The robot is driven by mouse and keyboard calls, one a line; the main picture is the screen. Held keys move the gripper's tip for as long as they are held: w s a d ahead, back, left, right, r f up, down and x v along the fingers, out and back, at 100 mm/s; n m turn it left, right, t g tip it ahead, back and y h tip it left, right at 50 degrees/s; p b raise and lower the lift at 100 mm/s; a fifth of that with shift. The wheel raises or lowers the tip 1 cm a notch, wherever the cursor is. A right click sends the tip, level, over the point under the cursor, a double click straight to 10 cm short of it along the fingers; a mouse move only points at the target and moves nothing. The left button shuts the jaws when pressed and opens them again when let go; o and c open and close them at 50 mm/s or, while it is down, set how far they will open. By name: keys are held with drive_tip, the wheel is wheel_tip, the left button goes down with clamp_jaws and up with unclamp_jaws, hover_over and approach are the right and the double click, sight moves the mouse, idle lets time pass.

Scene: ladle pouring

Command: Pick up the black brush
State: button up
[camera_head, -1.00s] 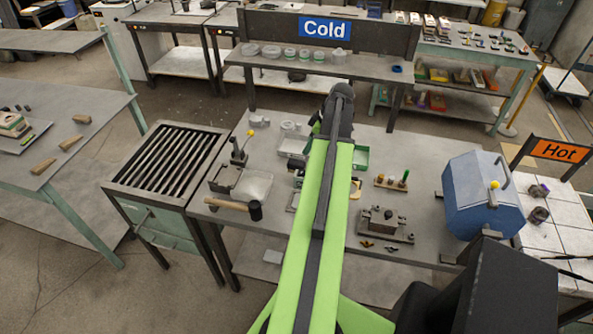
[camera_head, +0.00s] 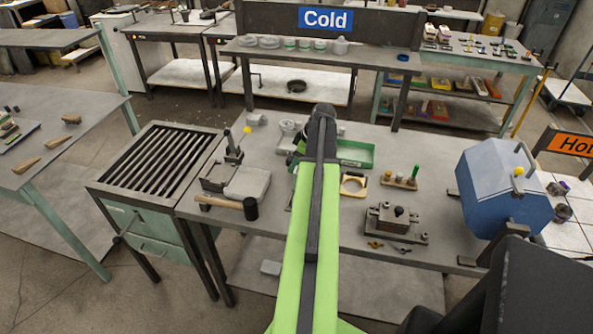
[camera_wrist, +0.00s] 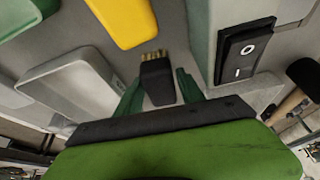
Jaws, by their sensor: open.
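The black brush (camera_wrist: 158,82) shows in the wrist view, a dark block with tan bristles at its far end. My gripper (camera_wrist: 160,88) is open, with one green finger on each side of the brush. I cannot tell whether the fingers touch it. In the head view my arm hides the brush and the gripper's fingers.
In the head view a mallet (camera_head: 228,205), green tray (camera_head: 355,153) and blue box (camera_head: 500,188) are on the bench.

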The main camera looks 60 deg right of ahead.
sight(292, 158)
clamp_jaws()
drive_tip(key=shift+r, duration=0.15)
drive_tip(key=shift+r+p, duration=0.25)
drive_tip(key=shift+p, duration=0.25)
wheel_tip(292, 158, up, 4)
drive_tip(key=p, duration=0.3)
drive_tip(key=shift+f+p, duration=0.15)
drive_tip(key=shift+p, duration=0.25)
drive_tip(key=s+r+p, duration=0.6)
drive_tip(key=s, duration=0.5)
drive_tip(key=shift+s+r+p, duration=0.3)
drive_tip(key=shift+r, duration=0.05)
drive_tip(key=shift+d, duration=0.1)
